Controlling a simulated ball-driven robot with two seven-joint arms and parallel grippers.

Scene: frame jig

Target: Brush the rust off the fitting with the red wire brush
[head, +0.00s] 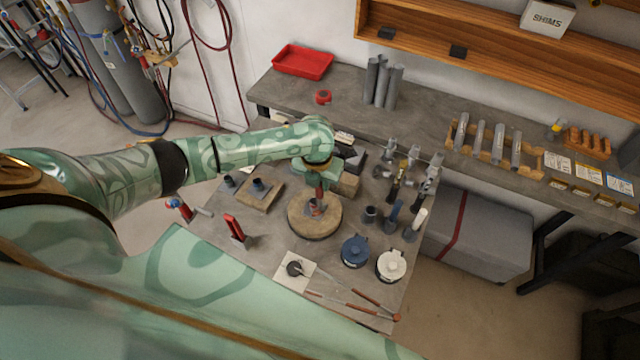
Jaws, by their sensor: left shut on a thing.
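My left gripper (320,182) points down over the middle of the small table and is shut on the red wire brush (319,193), of which only a short red part shows below the fingers. The brush is upright, right above a small fitting (314,208) on a round wooden block (302,225). The fitting is small and partly hidden by the brush and gripper; I cannot tell whether the bristles touch it, nor how much rust it bears. My right gripper is not in view.
A red-handled tool (235,229) stands left of the block. A blue pot (355,251) and a white pot (391,265) stand at the front right. Long thin tools (350,303) lie along the front edge. Several upright tools (392,219) crowd the right side.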

